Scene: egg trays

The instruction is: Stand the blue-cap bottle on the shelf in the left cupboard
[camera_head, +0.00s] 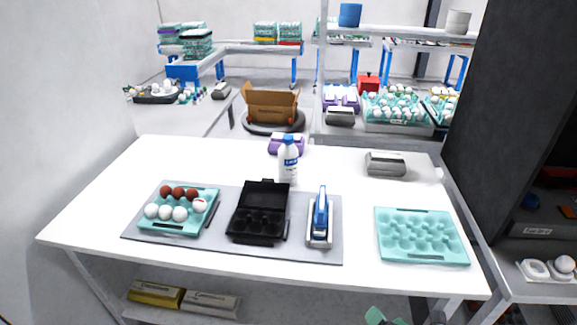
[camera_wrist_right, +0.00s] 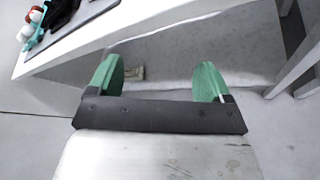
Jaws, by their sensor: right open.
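The white bottle with a blue cap (camera_head: 288,160) stands upright on the white table, behind the open black egg carton (camera_head: 258,212). My right gripper (camera_head: 385,318) shows only its green fingertips at the bottom edge of the head view, in front of the table and well away from the bottle. In the right wrist view the gripper (camera_wrist_right: 160,82) is open and empty, below the tabletop's level or beside its edge; which one I cannot tell. My left gripper is out of view. No cupboard that is clearly the left one shows.
A grey mat (camera_head: 335,253) bears a teal tray (camera_head: 210,212) of eggs, the carton and a blue-and-white stapler-like tool (camera_head: 321,218). An empty teal tray (camera_head: 420,238) lies at right. A purple carton (camera_head: 275,148) sits behind the bottle. A dark cabinet (camera_head: 505,105) stands at right.

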